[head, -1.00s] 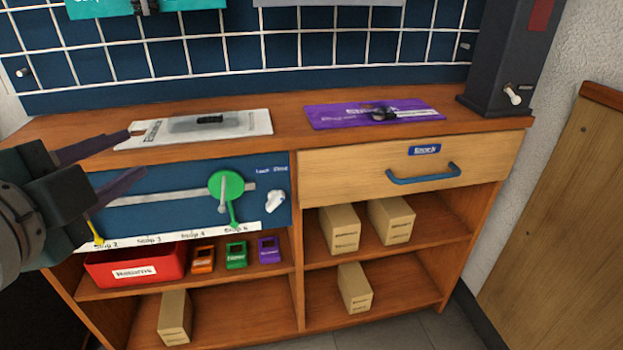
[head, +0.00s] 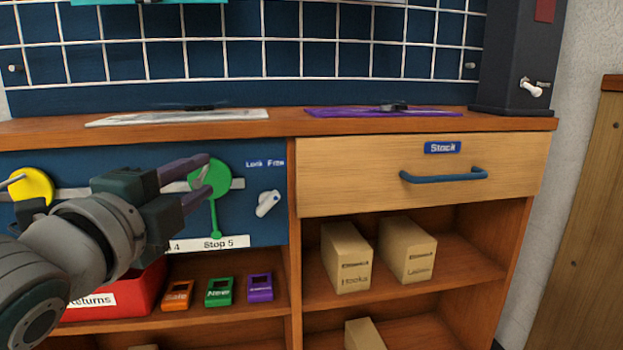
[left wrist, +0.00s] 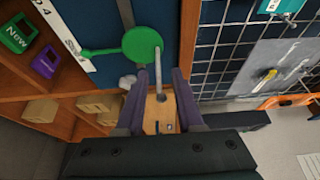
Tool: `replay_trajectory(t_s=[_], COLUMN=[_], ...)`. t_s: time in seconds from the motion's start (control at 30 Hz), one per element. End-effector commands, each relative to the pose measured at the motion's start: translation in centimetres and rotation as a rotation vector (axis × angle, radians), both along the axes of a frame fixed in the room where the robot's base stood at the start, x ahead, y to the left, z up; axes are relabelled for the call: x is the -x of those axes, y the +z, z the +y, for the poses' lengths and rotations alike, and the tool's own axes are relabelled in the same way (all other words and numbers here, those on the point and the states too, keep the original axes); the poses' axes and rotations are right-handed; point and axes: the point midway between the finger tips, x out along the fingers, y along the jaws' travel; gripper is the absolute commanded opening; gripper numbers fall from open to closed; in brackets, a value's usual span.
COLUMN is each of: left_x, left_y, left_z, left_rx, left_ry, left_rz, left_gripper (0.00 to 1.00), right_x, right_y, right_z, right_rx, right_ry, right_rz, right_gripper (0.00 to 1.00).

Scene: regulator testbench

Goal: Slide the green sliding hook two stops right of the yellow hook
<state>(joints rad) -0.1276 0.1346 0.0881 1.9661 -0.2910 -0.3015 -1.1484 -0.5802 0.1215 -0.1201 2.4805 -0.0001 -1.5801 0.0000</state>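The green sliding hook (head: 221,172), a disc with a peg and a downward pointer, sits on the rail with its pointer at the Stop 5 label (head: 222,243). The yellow hook (head: 32,187) is further left on the same rail; its pointer is hidden behind my left arm. My left gripper (head: 207,181) is in front of the green disc. In the left wrist view, the green disc (left wrist: 142,45) lies just beyond the fingertips. Its peg (left wrist: 161,85) stands between the two open fingers, with gaps visible. My right gripper is not in view.
A white knob (head: 268,203) under the Lock and Free labels is right of the green hook. Below are a red returns bin (head: 140,290) and small orange, green and purple holders. A drawer with a blue handle (head: 443,176) is to the right.

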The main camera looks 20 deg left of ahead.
Motion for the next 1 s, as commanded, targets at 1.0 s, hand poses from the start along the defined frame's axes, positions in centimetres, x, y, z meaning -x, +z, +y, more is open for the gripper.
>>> replay_trajectory(t_s=[1.0], left_x=[-4.4], left_y=[-0.1], left_z=[0.7], left_rx=[0.001], left_ry=[0.000], left_rz=[0.003], left_gripper=[0.00], right_x=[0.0], right_y=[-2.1], right_z=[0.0], right_rx=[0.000], right_ry=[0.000], right_rz=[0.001], right_gripper=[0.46])
